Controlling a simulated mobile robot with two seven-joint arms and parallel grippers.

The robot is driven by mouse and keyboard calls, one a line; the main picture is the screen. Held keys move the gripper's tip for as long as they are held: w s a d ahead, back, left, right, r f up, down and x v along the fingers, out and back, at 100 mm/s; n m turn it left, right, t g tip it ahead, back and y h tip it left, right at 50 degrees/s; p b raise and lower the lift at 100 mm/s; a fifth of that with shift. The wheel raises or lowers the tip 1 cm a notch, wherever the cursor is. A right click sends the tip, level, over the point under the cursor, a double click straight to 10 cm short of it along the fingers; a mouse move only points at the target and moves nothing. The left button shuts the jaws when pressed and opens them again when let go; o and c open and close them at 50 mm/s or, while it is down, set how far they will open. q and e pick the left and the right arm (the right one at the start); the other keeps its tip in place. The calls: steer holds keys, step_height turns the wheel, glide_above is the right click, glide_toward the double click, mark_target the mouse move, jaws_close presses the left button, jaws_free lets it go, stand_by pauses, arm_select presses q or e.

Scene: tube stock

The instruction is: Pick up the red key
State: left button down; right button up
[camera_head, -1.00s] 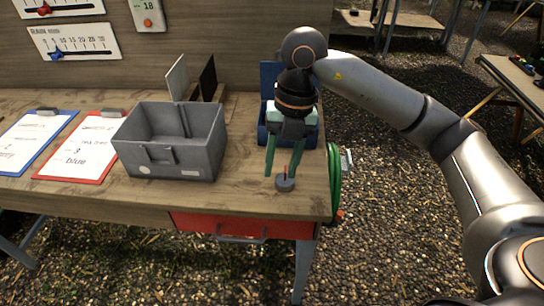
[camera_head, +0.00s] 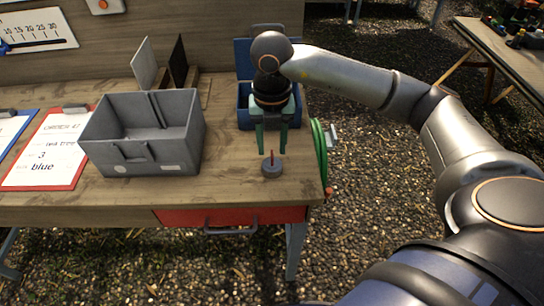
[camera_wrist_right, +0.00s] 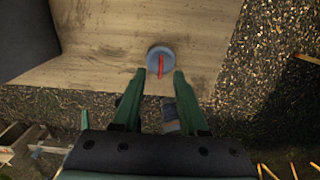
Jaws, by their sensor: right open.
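The red key (camera_head: 272,157) stands upright in a round grey base (camera_head: 271,170) near the right front corner of the wooden table. My right gripper (camera_head: 271,152) is open and points down, its green fingers apart just behind and above the key. In the right wrist view, the red key (camera_wrist_right: 160,66) shows on the grey disc (camera_wrist_right: 153,52), between and slightly beyond the open fingertips of my right gripper (camera_wrist_right: 158,73). I cannot tell whether a finger touches it. My left gripper is not in view.
A grey open bin (camera_head: 150,160) stands left of the key. A blue bin (camera_head: 243,118) is behind my right gripper. A red clipboard (camera_head: 75,180) lies at the left. A green hose coil (camera_head: 320,150) hangs at the table's right edge. Bare wood surrounds the grey base.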

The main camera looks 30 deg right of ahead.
mark_target(272, 153)
steer(key=shift+d+f, duration=0.1)
steer(key=shift+f, duration=1.75)
jaws_close()
